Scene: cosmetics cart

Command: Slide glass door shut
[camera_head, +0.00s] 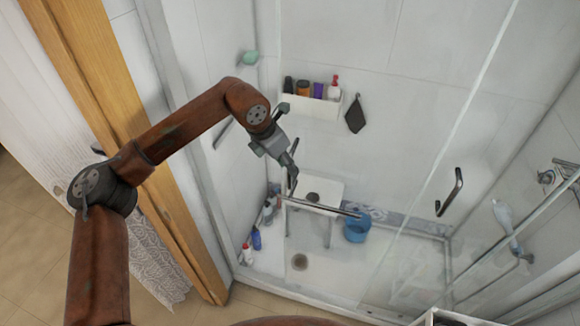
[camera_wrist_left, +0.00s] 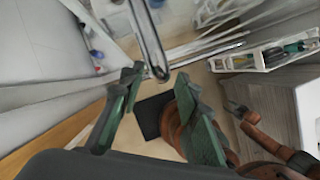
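The shower's clear glass door (camera_head: 418,215) is hard to make out; a pale slanting edge and a dark vertical handle (camera_head: 450,192) show at the right. A long metal bar (camera_head: 325,209) runs across the shower front. My left gripper (camera_head: 292,178) is at the bar's left end in the head view. In the left wrist view, my left gripper (camera_wrist_left: 158,85) has its green fingers apart, with a metal bar (camera_wrist_left: 148,38) ending between or just beyond the tips. I cannot tell whether they touch. My right gripper is not clearly seen.
A white wall shelf (camera_head: 312,105) holds several bottles. A white stool (camera_head: 315,188) and a blue bucket (camera_head: 357,228) stand inside the shower. A wooden door frame (camera_head: 110,95) is at left. A white tray with bottles (camera_wrist_left: 265,58) shows in the left wrist view.

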